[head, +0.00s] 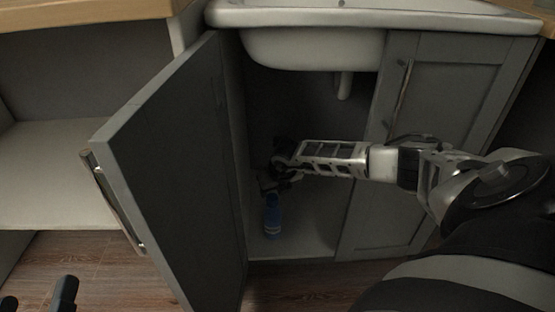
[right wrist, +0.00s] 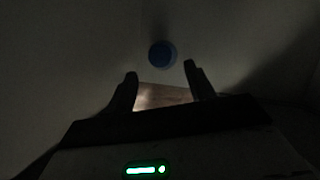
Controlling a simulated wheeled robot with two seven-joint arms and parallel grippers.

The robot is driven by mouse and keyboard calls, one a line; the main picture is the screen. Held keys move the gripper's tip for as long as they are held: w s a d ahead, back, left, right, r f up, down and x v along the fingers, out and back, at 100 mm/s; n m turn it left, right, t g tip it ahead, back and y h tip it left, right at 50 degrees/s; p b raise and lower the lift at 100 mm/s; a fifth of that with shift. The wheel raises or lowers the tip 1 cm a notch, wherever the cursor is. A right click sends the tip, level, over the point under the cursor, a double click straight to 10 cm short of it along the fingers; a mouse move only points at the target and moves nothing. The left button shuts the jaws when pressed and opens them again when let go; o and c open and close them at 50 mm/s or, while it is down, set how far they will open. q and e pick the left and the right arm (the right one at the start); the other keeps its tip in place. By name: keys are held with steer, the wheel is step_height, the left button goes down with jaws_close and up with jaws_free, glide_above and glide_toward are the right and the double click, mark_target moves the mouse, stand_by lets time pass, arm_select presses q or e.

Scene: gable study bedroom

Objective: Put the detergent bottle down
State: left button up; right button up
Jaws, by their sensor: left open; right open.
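The blue detergent bottle (head: 272,216) stands upright on the pale floor of the cabinet under the sink, near the open door side. In the right wrist view its round blue top (right wrist: 162,55) shows just beyond the fingertips, between their lines and apart from them. My right gripper (head: 268,182) reaches into the cabinet above the bottle; in the right wrist view its two fingers (right wrist: 160,75) are apart with nothing between them. My left gripper (head: 37,300) shows only its fingertips at the bottom left corner, apart and empty.
The grey cabinet door (head: 172,165) with a metal handle stands open left of my right arm. The right door (head: 425,145) is shut. The white sink (head: 315,48) and its drain pipe (head: 344,86) hang above. An open shelf (head: 55,180) is at the left.

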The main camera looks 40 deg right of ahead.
arm_select(q)
steer(key=f, duration=0.1)
steer(key=s+g+p, duration=0.1)
steer(key=f+n+g, duration=0.1)
steer(key=shift+s+d+f+y, duration=0.2)
steer(key=shift+s+f+y, duration=0.05)
steer(key=shift+f+y, duration=0.15)
arm_select(e)
steer(key=v, duration=0.4)
steer(key=shift+s+r, duration=0.1)
steer(key=shift+r, duration=0.1)
arm_select(q)
steer(key=shift+r, duration=0.1)
arm_select(e)
steer(key=shift+s, duration=0.1)
